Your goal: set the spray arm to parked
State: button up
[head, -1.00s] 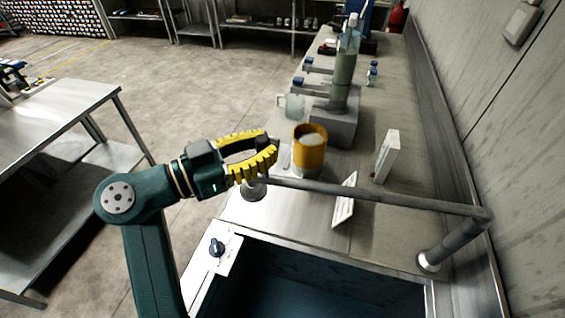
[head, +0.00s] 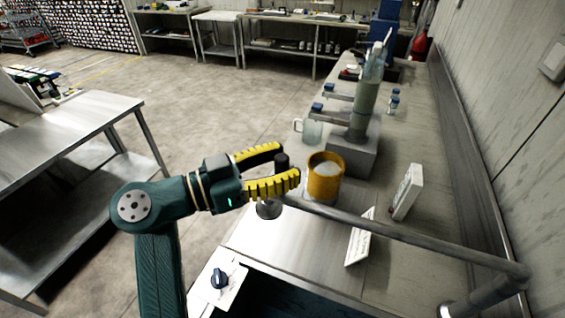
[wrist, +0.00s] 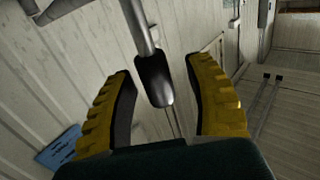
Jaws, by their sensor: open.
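The spray arm (head: 400,232) is a grey pipe running from a post (head: 485,295) at the lower right to a dark upright grip at its free end (head: 281,161). A round flange (head: 268,209) shows below that end. My gripper (head: 288,162) is open, with its yellow ribbed fingers on either side of the dark grip. In the wrist view the dark grip (wrist: 154,82) lies between the open fingers (wrist: 165,75), with a visible gap on both sides. The pipe leads up and away from it there.
The sink counter (head: 290,245) has a dark basin and a knob (head: 219,279) at its front. A yellow cup (head: 325,180) stands close behind my fingers. Beyond it are a glass mug (head: 312,131) and a grey stand (head: 352,158). White cards (head: 361,238) stand to the right.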

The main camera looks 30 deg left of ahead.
jog(key=v, duration=1.2)
dwell(0.3)
